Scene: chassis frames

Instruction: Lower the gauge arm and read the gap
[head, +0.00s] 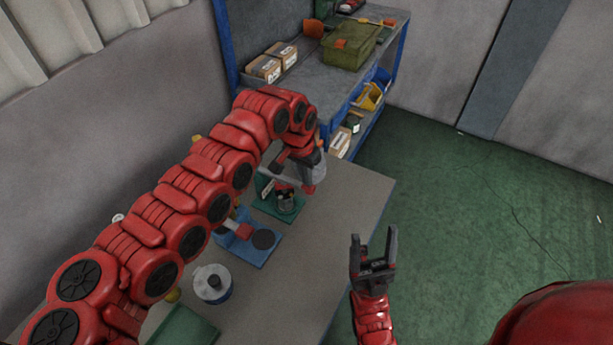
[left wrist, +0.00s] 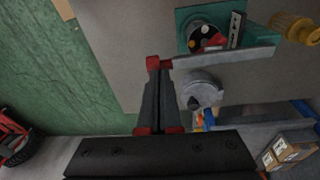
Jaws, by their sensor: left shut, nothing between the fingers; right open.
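A green-based fixture (head: 265,207) stands on the grey bench, carrying a dark round part with red on it. It also shows at the top of the left wrist view (left wrist: 184,33). A grey bar, apparently the gauge arm (left wrist: 225,57), runs beside the fixture and ends in a red block (left wrist: 153,63). My left gripper (left wrist: 156,72) is shut and empty, its fingertips at that red block; I cannot tell whether they touch. In the head view, my left arm partly hides this area. My right gripper (head: 373,253) is open and empty at the bench's right side. No gap reading is legible.
A blue plate (head: 262,256) with a black disc, a pale spool (head: 212,284) and a dark green item (head: 184,327) lie nearer on the bench. A grey round part (left wrist: 200,88) sits near the bar. Blue shelving (head: 345,85) holds boxes behind. Green floor is clear at right.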

